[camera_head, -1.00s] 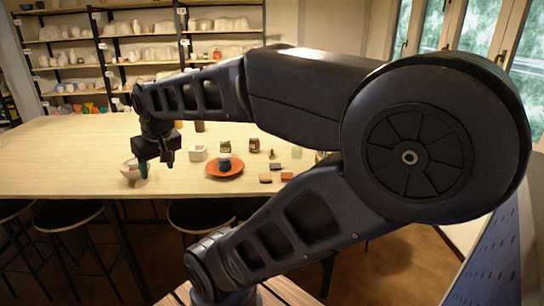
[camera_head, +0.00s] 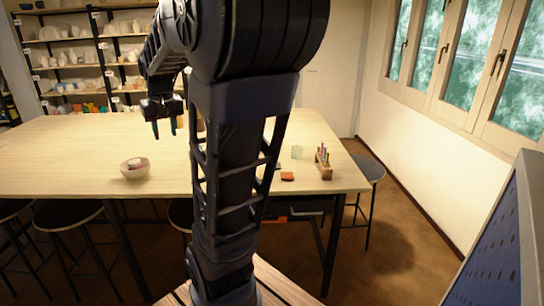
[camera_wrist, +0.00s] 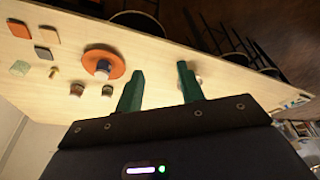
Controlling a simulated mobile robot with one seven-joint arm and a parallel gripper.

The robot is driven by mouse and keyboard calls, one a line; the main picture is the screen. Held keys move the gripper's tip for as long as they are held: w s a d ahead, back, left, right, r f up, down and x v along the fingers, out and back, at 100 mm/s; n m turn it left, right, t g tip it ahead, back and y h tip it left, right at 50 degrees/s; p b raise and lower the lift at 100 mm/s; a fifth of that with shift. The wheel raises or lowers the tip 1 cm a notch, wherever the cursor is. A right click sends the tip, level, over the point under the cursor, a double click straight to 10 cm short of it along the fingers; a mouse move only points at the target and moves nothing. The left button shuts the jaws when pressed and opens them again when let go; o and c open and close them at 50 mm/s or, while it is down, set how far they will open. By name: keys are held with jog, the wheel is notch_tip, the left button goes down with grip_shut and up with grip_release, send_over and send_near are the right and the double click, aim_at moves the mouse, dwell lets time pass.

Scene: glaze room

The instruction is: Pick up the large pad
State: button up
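Several small flat pads lie on the long wooden table. In the wrist view they are an orange pad (camera_wrist: 19,28), a tan pad (camera_wrist: 48,34) and a grey pad (camera_wrist: 43,52). I cannot surely tell which is the large one; the orange one looks about as big as any. The orange pad also shows in the head view (camera_head: 287,176), right of my arm, which hides part of the table. My gripper (camera_head: 164,128) is open and empty above the table, well left of the pads. Its two green fingers also show in the wrist view (camera_wrist: 161,88).
A greenish glass (camera_head: 297,152) and a pencil holder (camera_head: 323,165) stand near the pads. A pale bowl (camera_head: 135,169) sits left. Stools surround the table (camera_head: 60,160).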

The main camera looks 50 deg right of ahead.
jog(key=w+d+f+m+g, duration=0.1)
jog(key=w+d, duration=0.3)
jog(key=d, duration=0.5)
jog(key=w+d+f+m, duration=0.2)
jog(key=w+d, duration=0.3)
jog(key=d, duration=0.5)
jog(key=w+d+f+m+g, duration=0.1)
jog(key=w+d, duration=0.3)
jog(key=d, duration=0.5)
jog(key=s+d+f+m, duration=0.1)
jog(key=d+f, duration=0.4)
jog(key=d, duration=0.4)
jog(key=s+d+f+m+g, duration=0.1)
jog(key=d+f, duration=0.4)
jog(key=d, duration=0.5)
jog(key=s+d+f, duration=0.3)
jog(key=d+f, duration=0.1)
jog(key=d, duration=0.6)
jog(key=shift+s+f+m+y, duration=0.1)
jog(key=shift+f+m+y, duration=0.3)
jog(key=shift+s+d+f, duration=0.1)
jog(key=shift+s+f, duration=0.05)
jog(key=shift+f, duration=2.55)
jog(key=shift+s+f, duration=0.1)
jog(key=shift+f, duration=2.6)
grip_shut()
